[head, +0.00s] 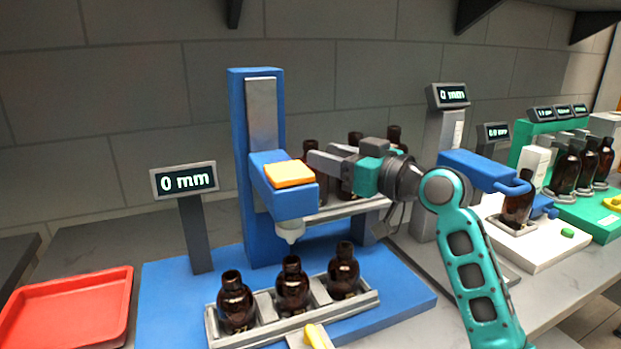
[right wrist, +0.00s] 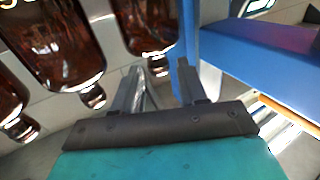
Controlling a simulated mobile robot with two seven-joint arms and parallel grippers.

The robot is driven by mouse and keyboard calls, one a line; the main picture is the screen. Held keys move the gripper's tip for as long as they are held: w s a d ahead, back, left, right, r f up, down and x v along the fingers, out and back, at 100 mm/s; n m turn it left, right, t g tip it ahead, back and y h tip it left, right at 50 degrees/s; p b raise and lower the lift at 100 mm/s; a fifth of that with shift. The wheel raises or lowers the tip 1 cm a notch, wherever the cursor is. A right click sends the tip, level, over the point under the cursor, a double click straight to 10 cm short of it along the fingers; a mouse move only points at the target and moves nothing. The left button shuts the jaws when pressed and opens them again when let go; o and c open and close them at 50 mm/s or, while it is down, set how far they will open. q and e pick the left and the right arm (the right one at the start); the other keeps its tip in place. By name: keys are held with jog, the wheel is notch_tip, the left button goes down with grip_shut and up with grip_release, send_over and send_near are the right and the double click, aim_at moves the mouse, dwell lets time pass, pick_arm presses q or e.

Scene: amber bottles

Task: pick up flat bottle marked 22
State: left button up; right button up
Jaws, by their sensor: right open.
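My right gripper (head: 328,162) is in front of the back row of amber bottles, beside the blue press. In the right wrist view its jaws (right wrist: 160,84) are open, with nothing held between them. A back-row bottle (head: 310,185) stands behind the fingertips; others (head: 394,135) are partly hidden by the gripper. The wrist view shows bottles upside down, one (right wrist: 145,25) with its cap close to the fingertips. The front-left bottle (head: 236,300) has a mark too small to read surely. I cannot tell which bottle is marked 22. My left gripper is not in view.
A blue press (head: 257,130) with an orange block (head: 289,174) and a nozzle stands over the front tray (head: 250,325), which holds three bottles. A red tray (head: 70,310) lies at left. A white station (head: 520,240) and a green station with bottles stand at right.

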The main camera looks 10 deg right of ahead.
jog(key=shift+p+x, duration=0.4)
jog(key=shift+x, duration=2.25)
jog(key=shift+w+d+r, duration=0.1)
jog(key=shift+w+d, duration=0.05)
jog(key=shift+d, duration=0.05)
jog(key=shift+c, duration=0.4)
grip_shut()
